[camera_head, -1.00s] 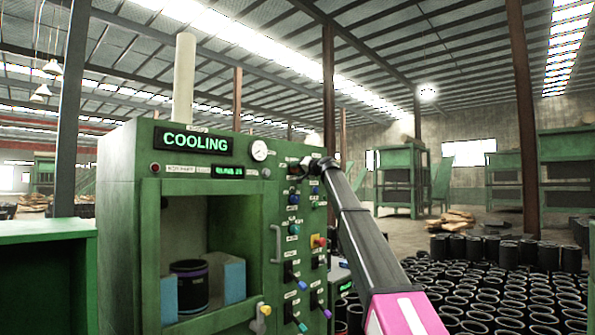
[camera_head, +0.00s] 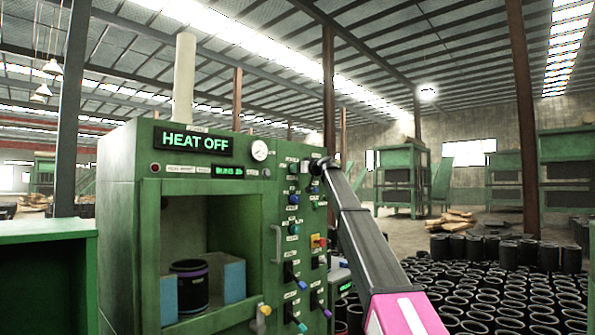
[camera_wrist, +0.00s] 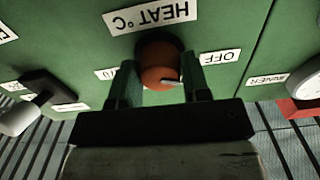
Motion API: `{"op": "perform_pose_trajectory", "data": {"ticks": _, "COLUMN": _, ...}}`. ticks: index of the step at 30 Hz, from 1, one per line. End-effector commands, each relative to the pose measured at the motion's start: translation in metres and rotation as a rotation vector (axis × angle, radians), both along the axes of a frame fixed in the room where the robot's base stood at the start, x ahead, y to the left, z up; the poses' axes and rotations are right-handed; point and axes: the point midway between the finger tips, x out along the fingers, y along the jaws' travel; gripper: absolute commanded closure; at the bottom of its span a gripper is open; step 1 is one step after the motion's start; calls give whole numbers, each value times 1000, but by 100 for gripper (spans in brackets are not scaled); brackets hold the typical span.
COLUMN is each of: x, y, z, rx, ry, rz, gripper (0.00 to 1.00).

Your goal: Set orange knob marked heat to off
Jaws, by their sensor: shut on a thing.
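The orange knob (camera_wrist: 159,66) sits on the green panel below the upside-down HEAT °C label (camera_wrist: 158,17) in the wrist view. Its pale pointer mark points right, roughly toward the OFF label (camera_wrist: 220,57). My gripper (camera_wrist: 158,80) is shut on the knob, with one finger on each side. In the head view my gripper (camera_head: 318,166) is at the top right of the machine's panel and hides the knob. The machine's display (camera_head: 193,140) reads HEAT OFF in green.
A white-ended lever (camera_wrist: 25,115) and a grey gauge or knob with a red part (camera_wrist: 305,80) flank my gripper in the wrist view. A black sleeve (camera_head: 190,285) stands inside the machine between blue blocks. Many black sleeves (camera_head: 480,290) cover the floor at right.

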Motion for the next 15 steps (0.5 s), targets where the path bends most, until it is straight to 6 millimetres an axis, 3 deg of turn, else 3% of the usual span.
{"op": "perform_pose_trajectory", "data": {"ticks": 15, "x": -1, "y": 0, "z": -2, "rx": -27, "ry": -28, "rz": 2, "gripper": 81}}
